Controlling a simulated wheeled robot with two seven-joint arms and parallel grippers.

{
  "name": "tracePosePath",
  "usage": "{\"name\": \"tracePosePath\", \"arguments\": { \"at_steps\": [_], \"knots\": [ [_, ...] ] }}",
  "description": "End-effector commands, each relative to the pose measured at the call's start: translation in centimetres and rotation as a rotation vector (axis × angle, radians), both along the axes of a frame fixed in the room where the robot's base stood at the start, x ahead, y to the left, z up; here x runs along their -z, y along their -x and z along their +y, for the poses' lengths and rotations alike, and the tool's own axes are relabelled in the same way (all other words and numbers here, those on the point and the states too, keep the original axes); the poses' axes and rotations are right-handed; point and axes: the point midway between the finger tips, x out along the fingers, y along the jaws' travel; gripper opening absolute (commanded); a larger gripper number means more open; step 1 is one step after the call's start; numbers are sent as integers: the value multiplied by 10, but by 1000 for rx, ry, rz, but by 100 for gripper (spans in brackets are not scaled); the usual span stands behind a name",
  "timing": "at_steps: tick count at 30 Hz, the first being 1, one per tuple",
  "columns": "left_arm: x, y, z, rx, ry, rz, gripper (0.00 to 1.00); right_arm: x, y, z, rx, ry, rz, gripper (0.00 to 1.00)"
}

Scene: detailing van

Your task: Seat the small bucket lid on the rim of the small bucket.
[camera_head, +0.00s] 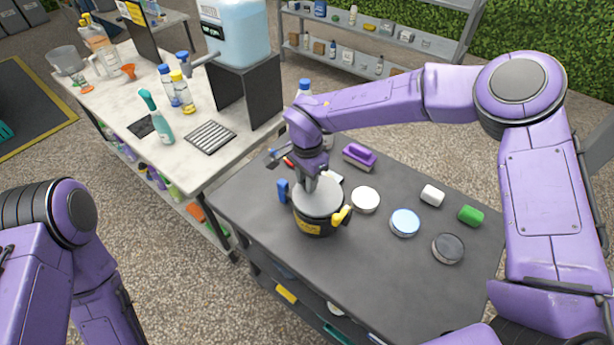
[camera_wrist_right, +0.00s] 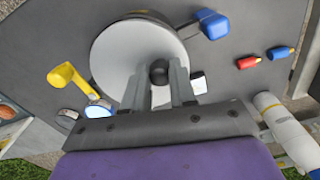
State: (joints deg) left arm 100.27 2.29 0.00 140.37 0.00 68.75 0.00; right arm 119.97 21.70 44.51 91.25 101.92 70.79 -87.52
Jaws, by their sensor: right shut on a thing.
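The small bucket (camera_head: 312,228) is dark with a yellow label and stands on the dark table. A yellow handle (camera_head: 342,215) and a blue handle (camera_head: 283,190) stick out on opposite sides of it. The small bucket lid (camera_head: 316,202), a pale grey disc, lies over the bucket's mouth and looks about level. It also shows in the right wrist view (camera_wrist_right: 125,55). My right gripper (camera_wrist_right: 160,80) is shut on the lid's dark knob (camera_wrist_right: 158,70) from above. The lid hides most of the rim, so I cannot tell whether it touches all round. My left gripper is out of view.
On the dark table (camera_head: 340,275), round tins (camera_head: 405,222), a white roll (camera_head: 432,195), a green roll (camera_head: 470,215) and a purple brush (camera_head: 360,156) lie around the bucket. A pale bench (camera_head: 190,150) with bottles stands at left. The table's front is clear.

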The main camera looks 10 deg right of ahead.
Motion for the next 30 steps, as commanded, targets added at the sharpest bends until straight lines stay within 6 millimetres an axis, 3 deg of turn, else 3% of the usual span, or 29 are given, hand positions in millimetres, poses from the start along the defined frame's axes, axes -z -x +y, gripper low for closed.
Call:
{"name": "tracePosePath", "arguments": {
  "at_steps": [21,22,24,30],
  "knots": [
    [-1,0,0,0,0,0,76,4,0,0,0,0,-1,0],
    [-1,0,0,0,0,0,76,4,-1,0,0,0,-1,32],
    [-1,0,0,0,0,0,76,4,-1,0,0,0,-1,55],
    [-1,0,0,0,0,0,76,4,0,0,0,0,-1,56]
  ]
}}
